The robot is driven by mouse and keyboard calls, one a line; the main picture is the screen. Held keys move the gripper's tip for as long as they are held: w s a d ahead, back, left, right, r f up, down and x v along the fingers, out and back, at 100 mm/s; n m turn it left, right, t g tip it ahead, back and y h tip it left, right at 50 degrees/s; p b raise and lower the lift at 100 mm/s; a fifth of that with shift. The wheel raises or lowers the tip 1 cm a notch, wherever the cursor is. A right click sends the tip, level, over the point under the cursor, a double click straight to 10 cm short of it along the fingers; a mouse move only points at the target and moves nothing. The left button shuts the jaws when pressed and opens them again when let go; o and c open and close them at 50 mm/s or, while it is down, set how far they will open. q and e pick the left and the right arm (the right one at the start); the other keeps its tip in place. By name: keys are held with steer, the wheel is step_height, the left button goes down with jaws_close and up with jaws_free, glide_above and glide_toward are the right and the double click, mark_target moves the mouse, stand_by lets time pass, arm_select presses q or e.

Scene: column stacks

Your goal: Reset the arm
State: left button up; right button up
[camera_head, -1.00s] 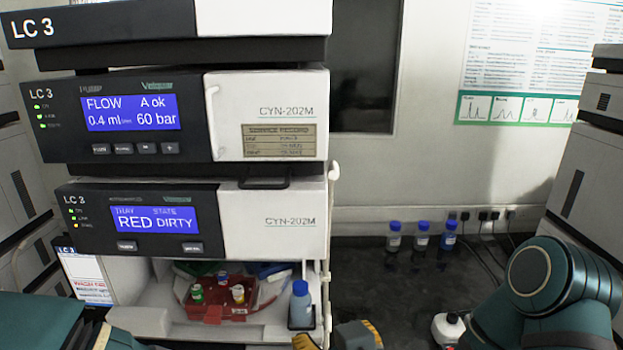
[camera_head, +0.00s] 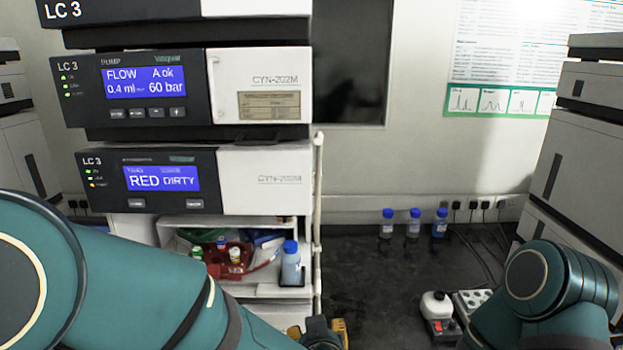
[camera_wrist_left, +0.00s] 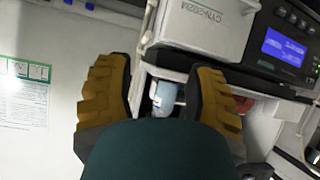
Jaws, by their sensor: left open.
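My left arm (camera_head: 150,275) reaches in from the lower left across the front of the column stack. Its left gripper (camera_head: 318,333) is partly cut off at the bottom edge, below the blue-capped bottle. In the left wrist view the two yellow and black fingers of the left gripper (camera_wrist_left: 160,72) stand apart with nothing held between them. My right arm (camera_head: 545,290) shows at the lower right, but its gripper is out of view.
The LC 3 stack (camera_head: 265,180) has an open bay with a red tray (camera_head: 228,268) and a blue-capped bottle (camera_head: 291,265). Small bottles (camera_head: 413,225) stand along the back wall. The dark bench right of the stack is mostly clear.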

arm_select(q)
steer(key=a+f+g+h+b, duration=0.1)
steer(key=a+f+g+b, duration=0.15)
steer(key=f, duration=0.65)
steer(key=a+f+g+h+b, duration=0.1)
steer(key=a+f+g, duration=0.15)
steer(key=f, duration=0.75)
steer(key=s+a+f+g+h+b, duration=0.1)
steer(key=s+a+f+g, duration=0.1)
steer(key=s+f, duration=0.3)
steer(key=s+a+f+g+h+b, duration=0.1)
steer(key=s+a+f+g, duration=0.2)
steer(key=s+f, duration=0.3)
step_height(320, 180, down, 6)
steer(key=shift+a+r+h+b, duration=0.15)
steer(key=shift+a+h+b, duration=0.25)
steer(key=shift+a, duration=0.2)
arm_select(e)
step_height(320, 180, down, 8)
steer(key=shift+s+r, duration=0.15)
steer(key=shift+s, duration=0.05)
